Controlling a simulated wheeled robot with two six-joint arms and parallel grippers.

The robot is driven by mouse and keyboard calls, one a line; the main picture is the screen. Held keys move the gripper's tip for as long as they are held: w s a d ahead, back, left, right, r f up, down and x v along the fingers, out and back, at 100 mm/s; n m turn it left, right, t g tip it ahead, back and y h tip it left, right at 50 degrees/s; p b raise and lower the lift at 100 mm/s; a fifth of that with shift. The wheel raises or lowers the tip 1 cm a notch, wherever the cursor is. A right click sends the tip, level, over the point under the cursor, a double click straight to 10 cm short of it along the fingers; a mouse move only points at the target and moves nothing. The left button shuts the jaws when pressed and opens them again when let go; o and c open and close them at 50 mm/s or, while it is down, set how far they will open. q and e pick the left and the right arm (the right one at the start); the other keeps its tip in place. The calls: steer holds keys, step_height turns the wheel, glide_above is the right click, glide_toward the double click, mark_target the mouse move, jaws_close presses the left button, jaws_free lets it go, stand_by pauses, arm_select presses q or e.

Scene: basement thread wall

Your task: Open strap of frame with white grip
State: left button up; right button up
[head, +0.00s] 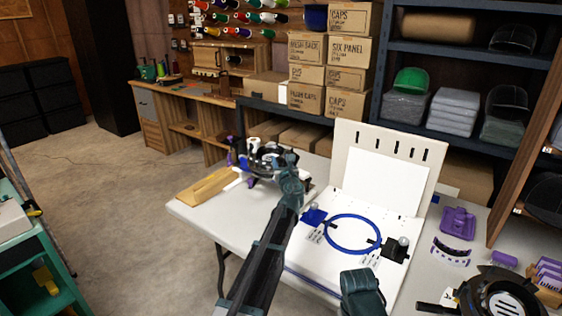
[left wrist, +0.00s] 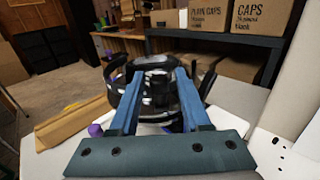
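A black ring-shaped frame (head: 262,157) stands at the far left of the white table. In the left wrist view the frame (left wrist: 158,112) fills the middle, with a dark round part between my fingers. White parts show on and around it, but I cannot tell which is a grip; its strap is not clear. My left gripper (left wrist: 158,76) is open, its two blue fingers spread apart at the frame. In the head view my left gripper (head: 289,165) partly covers the frame. My right gripper (head: 362,290) is low in the head view; its fingers are hidden.
A wooden block (head: 207,186) lies left of the frame. A white board (head: 385,170) stands behind a blue hoop (head: 352,234) on the table (head: 235,232). Another black frame (head: 500,297) and purple pieces (head: 458,223) lie at the right. Cap boxes stand behind.

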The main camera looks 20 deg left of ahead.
arm_select(q)
jaws_close()
stand_by(1.2)
